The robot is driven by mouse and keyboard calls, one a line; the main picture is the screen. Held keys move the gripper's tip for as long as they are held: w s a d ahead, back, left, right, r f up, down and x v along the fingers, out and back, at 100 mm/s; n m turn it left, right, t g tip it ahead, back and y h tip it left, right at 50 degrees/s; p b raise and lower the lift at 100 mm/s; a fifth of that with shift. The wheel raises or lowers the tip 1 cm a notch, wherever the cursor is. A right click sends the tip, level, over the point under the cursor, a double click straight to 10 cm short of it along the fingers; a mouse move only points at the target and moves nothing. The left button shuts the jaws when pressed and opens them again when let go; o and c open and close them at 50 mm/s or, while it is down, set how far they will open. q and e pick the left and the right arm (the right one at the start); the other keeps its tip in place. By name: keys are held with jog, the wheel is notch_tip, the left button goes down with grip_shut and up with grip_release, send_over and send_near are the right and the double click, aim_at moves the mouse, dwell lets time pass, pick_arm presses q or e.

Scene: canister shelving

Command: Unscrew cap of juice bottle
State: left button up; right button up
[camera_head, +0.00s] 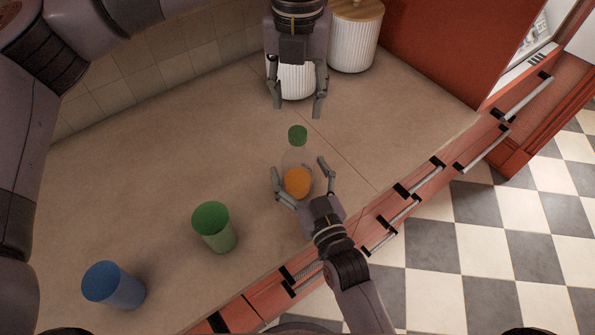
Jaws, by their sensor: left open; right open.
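The juice bottle (296,160) stands on the counter, clear at the top with orange juice low inside. Its green cap (297,132) is on its top. My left gripper (297,113) is open and empty, its fingers pointing down the picture, just above the cap and apart from it. My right gripper (299,169) is open, with one finger on either side of the bottle's lower part. A small gap seems to show on its right side; whether the left finger touches the bottle I cannot tell.
A green cup (214,227) and a blue cup (114,285) stand on the counter (150,180) at lower left. White ribbed canisters, one with a wooden lid (352,45), stand at the back. The counter's front edge has red drawers with bar handles (405,212).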

jog(key=shift+w+a, duration=0.2)
jog(key=shift+w, duration=0.4)
jog(key=shift+s, duration=0.1)
jog(key=shift+c, duration=0.5)
